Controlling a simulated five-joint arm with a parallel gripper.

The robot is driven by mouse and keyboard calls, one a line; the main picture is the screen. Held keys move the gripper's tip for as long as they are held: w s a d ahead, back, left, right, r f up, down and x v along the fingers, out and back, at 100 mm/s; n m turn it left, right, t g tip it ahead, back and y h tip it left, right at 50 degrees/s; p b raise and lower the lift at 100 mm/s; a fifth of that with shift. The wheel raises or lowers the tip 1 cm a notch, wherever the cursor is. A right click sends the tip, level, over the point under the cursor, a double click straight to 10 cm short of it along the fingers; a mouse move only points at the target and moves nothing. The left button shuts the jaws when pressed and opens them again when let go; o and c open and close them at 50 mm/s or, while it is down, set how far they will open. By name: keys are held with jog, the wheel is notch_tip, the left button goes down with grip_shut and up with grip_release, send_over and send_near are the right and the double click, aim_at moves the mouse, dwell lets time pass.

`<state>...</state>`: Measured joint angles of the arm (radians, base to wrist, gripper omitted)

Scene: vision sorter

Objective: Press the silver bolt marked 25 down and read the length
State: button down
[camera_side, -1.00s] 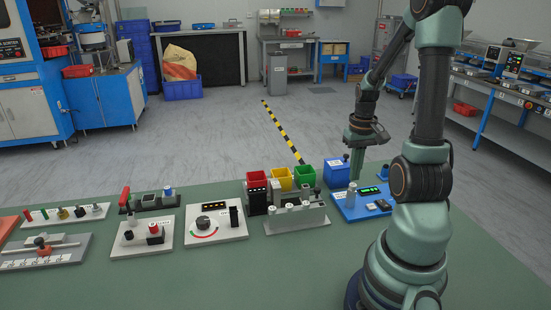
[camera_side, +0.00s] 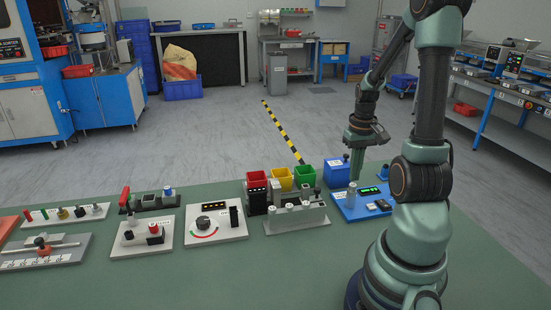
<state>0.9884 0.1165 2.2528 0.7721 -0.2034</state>
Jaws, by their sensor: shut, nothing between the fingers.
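A blue measuring plate (camera_side: 352,213) lies at the right of the green bench, with a lit green display (camera_side: 370,190) too small to read. A silver upright cylinder (camera_side: 351,198) stands on its left part; it may be the bolt, but I cannot make out a 25 on it. My gripper (camera_side: 354,179) points straight down with its fingers together, empty, right at the top of this cylinder. I cannot tell whether the fingertips touch it.
A grey fixture (camera_side: 297,220) with silver pieces stands left of the plate, with red, yellow and green bins (camera_side: 305,175) behind it. A blue box (camera_side: 336,174) stands behind the plate. The green bench (camera_side: 215,280) is clear in front.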

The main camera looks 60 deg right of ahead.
aim_at(353, 184)
jog(key=shift+f, duration=1.1)
dwell(0.6)
notch_tip(353, 184, up, 8)
dwell(1.2)
dwell(0.6)
jog(key=w+a+r+n+t, duration=0.2)
jog(key=w+a+r+n, duration=0.1)
jog(key=a, duration=0.6)
jog(key=w+a+r+n+t, duration=0.1)
jog(key=w+a+r+n, duration=0.2)
jog(key=a, duration=0.6)
jog(key=w+a+r+n+t, duration=0.2)
jog(key=w+a+r+n, duration=0.1)
jog(key=a, duration=0.6)
jog(key=shift+w+t, duration=0.3)
jog(key=shift+w, duration=0.6)
